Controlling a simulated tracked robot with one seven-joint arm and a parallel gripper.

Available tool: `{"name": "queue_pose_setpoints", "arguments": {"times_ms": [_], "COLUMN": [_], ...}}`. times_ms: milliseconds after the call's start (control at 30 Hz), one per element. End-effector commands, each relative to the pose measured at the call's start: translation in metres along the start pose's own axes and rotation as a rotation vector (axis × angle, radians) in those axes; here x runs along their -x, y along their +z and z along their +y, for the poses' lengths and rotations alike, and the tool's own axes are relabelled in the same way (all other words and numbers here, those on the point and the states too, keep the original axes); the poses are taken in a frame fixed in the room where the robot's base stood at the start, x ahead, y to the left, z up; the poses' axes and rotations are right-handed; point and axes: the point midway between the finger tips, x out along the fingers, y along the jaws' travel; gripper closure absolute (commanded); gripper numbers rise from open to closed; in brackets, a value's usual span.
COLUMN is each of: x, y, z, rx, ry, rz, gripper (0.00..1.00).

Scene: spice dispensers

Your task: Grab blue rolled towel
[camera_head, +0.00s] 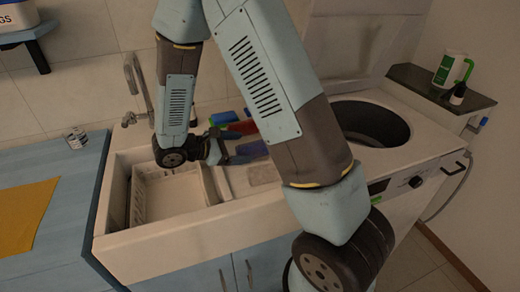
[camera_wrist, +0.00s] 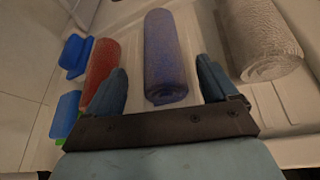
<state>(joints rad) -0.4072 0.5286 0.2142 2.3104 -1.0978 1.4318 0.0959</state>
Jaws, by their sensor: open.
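The blue rolled towel (camera_wrist: 164,55) lies lengthwise in the middle of the wrist view, between a red roll and a pale roll. My gripper (camera_wrist: 160,85) is open, with one finger on each side of the towel's near end and gaps between fingers and towel. In the head view my gripper (camera_head: 226,149) reaches over the sink's right side, and the blue towel (camera_head: 252,149) shows only in part behind my arm.
A red roll (camera_wrist: 101,70) lies close to the left finger. A pale textured roll (camera_wrist: 262,40) lies to the right. Blue and green sponges (camera_wrist: 66,110) are at the far left. A white rack (camera_head: 165,195) sits in the sink. An open top-loading washer (camera_head: 372,122) stands at right.

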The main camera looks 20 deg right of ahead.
Motion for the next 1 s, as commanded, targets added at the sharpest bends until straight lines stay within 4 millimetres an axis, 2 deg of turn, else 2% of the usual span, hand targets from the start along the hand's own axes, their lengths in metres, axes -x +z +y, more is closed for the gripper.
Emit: {"name": "queue_pose_setpoints", "arguments": {"times_ms": [167, 500, 833, 1000], "x": [-0.009, -0.051, -0.057, -0.057], "y": [0.0, -0.002, -0.002, -0.002], "z": [-0.001, -0.003, -0.003, -0.003], "rx": [0.0, 0.0, -0.001, -0.001], "ry": [-0.002, -0.002, -0.002, -0.002], "rz": [-0.001, 0.0, 0.0, 0.0], "gripper": [0.14, 0.14, 0.14, 0.3]}}
